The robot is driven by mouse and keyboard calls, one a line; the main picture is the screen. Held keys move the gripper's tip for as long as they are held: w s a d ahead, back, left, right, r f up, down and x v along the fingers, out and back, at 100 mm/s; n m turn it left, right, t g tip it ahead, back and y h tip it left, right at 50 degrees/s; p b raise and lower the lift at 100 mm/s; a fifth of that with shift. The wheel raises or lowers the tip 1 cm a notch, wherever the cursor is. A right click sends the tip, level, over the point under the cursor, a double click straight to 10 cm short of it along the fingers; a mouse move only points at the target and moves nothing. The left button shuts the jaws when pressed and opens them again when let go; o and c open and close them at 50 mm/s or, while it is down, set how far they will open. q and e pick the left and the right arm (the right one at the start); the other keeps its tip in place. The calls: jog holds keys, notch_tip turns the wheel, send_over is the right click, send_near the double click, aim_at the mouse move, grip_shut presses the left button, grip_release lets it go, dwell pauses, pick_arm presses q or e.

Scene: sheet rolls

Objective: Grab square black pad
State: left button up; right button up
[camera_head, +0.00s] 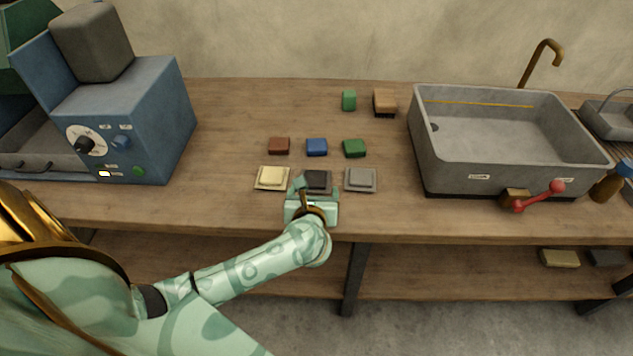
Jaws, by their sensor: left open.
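The square black pad (318,179) lies on the wooden table in the middle of the front row, between a cream pad (272,177) on the left and a grey pad (361,179) on the right. My left gripper (311,188) is over the near side of the black pad and hides part of it. The gripper is open, and I cannot tell whether its fingers touch the pad. My right gripper is not in view.
Behind the pads are brown (279,146), blue (317,147) and green (355,148) blocks. A second green block (349,100) and a tan block (385,103) lie farther back. A blue machine (130,120) stands left, a grey sink (500,145) right.

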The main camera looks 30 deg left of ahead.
aim_at(315, 180)
pick_arm(q)
jog(key=shift+x, duration=0.95)
jog(key=b+x, duration=0.2)
jog(key=x, duration=0.2)
jog(key=shift+w+a+f, duration=0.15)
jog(key=shift+w+f, duration=0.05)
jog(key=shift+f, duration=0.15)
jog(key=shift+w+a, duration=0.15)
jog(key=shift+w, duration=0.05)
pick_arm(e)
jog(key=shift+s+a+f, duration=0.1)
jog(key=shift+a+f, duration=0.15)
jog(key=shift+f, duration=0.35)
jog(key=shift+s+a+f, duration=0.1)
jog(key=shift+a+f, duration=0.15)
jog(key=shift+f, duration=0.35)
pick_arm(q)
jog(key=c, duration=1.1)
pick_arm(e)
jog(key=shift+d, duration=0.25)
